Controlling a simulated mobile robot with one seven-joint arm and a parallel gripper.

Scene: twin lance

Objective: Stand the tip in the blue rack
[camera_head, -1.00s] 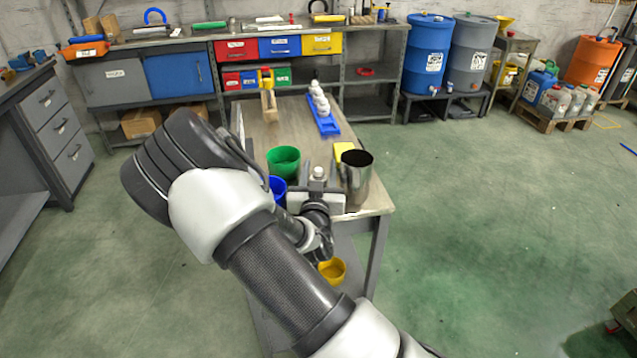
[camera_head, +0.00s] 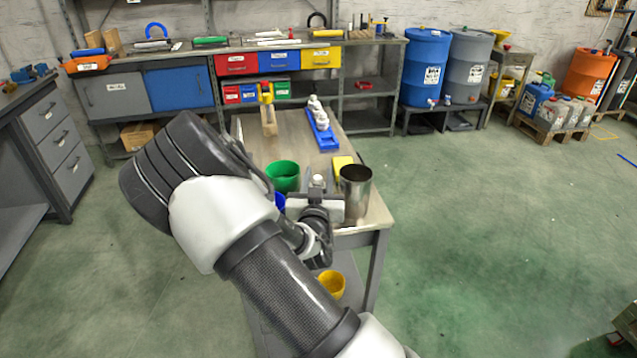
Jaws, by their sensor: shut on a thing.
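The blue rack (camera_head: 328,143) lies lengthwise on the wooden workbench, beyond my gripper. Several white, rounded pieces stand in a row along it, and its near end looks bare. My gripper (camera_head: 318,187) is over the near end of the bench, seen from behind, with the green cup to its left and the metal beaker to its right. It is shut on a small whitish piece, likely the tip (camera_head: 318,180), whose top shows above the gripper body. The tip's lower part and most of the fingers are hidden by my gripper and wrist.
A green cup (camera_head: 282,177), a partly hidden blue cup (camera_head: 280,202), a metal beaker (camera_head: 356,196) and a yellow block (camera_head: 343,163) stand close around my gripper. A wooden piece (camera_head: 268,120) stands left of the rack. Bare bench top lies between the green cup and the rack.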

